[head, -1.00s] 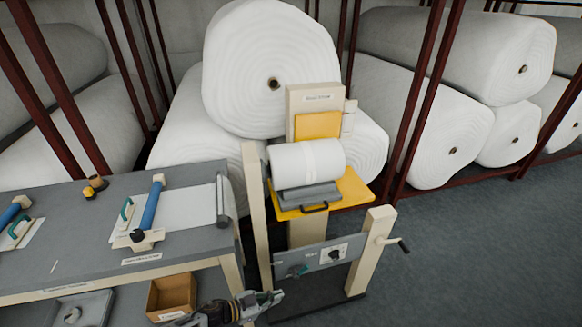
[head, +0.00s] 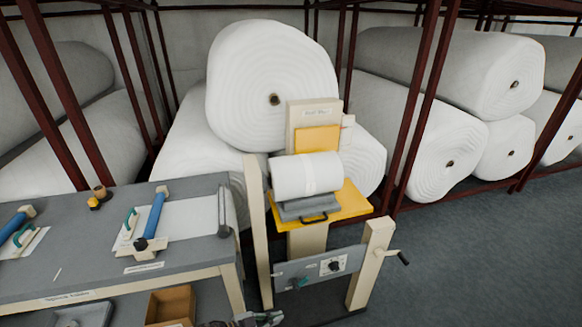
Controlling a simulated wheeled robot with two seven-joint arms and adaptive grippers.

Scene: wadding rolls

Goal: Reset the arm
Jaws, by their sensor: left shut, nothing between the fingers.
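My left gripper (head: 268,319) shows only in part at the bottom edge of the head view, below the front of the stand. Its fingers are shut with nothing between them, and it is apart from the stand and the table. Most of the left arm is cut off by the frame. My right gripper is not in view.
A grey table (head: 70,253) at left bears blue-handled tools (head: 154,216). An open cardboard box (head: 171,306) sits below it. The stand has a grey control panel (head: 318,268) and a side crank (head: 398,257). Big wadding rolls (head: 270,60) fill racks behind. Floor at right (head: 480,260) is clear.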

